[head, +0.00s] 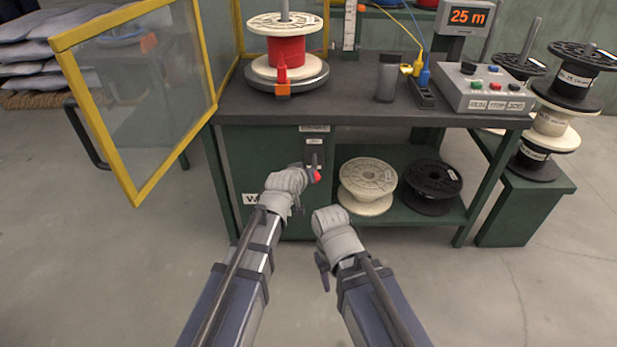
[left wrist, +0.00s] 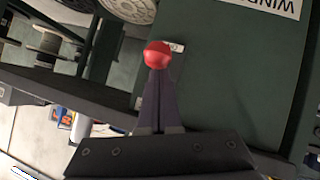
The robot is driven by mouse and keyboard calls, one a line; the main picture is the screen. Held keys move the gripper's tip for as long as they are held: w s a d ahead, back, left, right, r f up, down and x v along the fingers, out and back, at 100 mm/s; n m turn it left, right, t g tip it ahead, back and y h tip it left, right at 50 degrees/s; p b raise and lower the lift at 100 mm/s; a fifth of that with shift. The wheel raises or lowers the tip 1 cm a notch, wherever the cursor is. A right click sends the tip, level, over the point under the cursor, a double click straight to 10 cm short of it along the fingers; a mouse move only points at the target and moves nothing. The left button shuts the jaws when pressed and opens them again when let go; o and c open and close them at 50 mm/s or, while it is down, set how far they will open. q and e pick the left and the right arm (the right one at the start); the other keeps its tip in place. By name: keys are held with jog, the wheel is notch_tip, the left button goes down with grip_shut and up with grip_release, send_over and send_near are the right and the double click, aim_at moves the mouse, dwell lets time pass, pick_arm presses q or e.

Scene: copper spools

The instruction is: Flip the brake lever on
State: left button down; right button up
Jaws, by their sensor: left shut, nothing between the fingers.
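The brake lever's red ball knob (head: 316,176) is at the front of the green cabinet, below two small white labels whose text is too small to read surely. My left gripper (head: 290,181) is right beside it, to the left. In the left wrist view the red knob (left wrist: 158,54) shows just past the tips of my left gripper (left wrist: 158,75), which are shut with nothing between them. I cannot tell whether they touch the knob. The lever's shaft is mostly hidden there. My right gripper (head: 322,264) hangs low in front of the cabinet, apart from the lever; its opening is unclear.
A yellow-framed clear guard door (head: 150,100) stands open at left. A white spool (head: 367,185) and a black spool (head: 432,186) lie on the lower shelf. The bench top (head: 345,100) holds a red-wound spool (head: 286,45) and a control box (head: 485,95). The floor in front is clear.

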pick_arm(q)
notch_tip(320, 180, down, 8)
jog(key=t+b, duration=0.1)
jog(key=b, duration=0.8)
jog(key=shift+s, duration=0.2)
pick_arm(e)
notch_tip(320, 180, down, 10)
pick_arm(q)
jog(key=shift+r, duration=0.1)
